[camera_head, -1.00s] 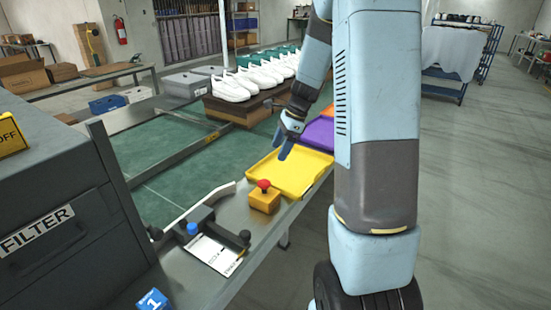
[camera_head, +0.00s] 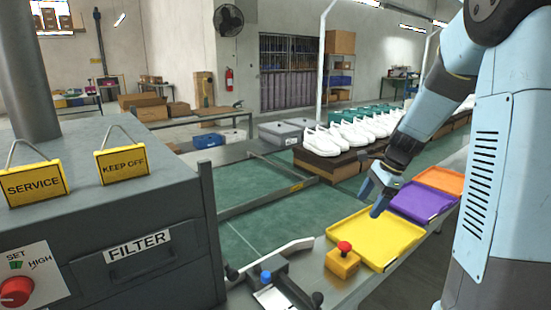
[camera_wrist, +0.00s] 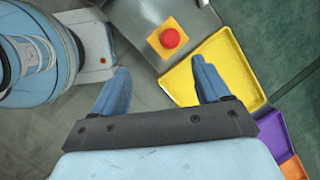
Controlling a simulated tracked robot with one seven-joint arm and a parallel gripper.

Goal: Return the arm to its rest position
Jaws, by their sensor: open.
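My gripper (camera_head: 377,200) hangs from my arm above the yellow tray (camera_head: 352,240) in the head view. In the wrist view its two blue fingers are spread wide with nothing between them, so my gripper (camera_wrist: 160,85) is open and empty. The wrist view shows part of the yellow tray (camera_wrist: 222,68) below and beyond the right finger. My arm (camera_head: 425,110) reaches down from the upper right, bent at the elbow.
A yellow box with a red button (camera_head: 343,262) stands at the near end of the yellow tray. Purple (camera_head: 422,202) and orange (camera_head: 440,180) trays follow behind. White shoes (camera_head: 335,138) stand on a brown board. A grey filter cabinet (camera_head: 120,230) fills the left.

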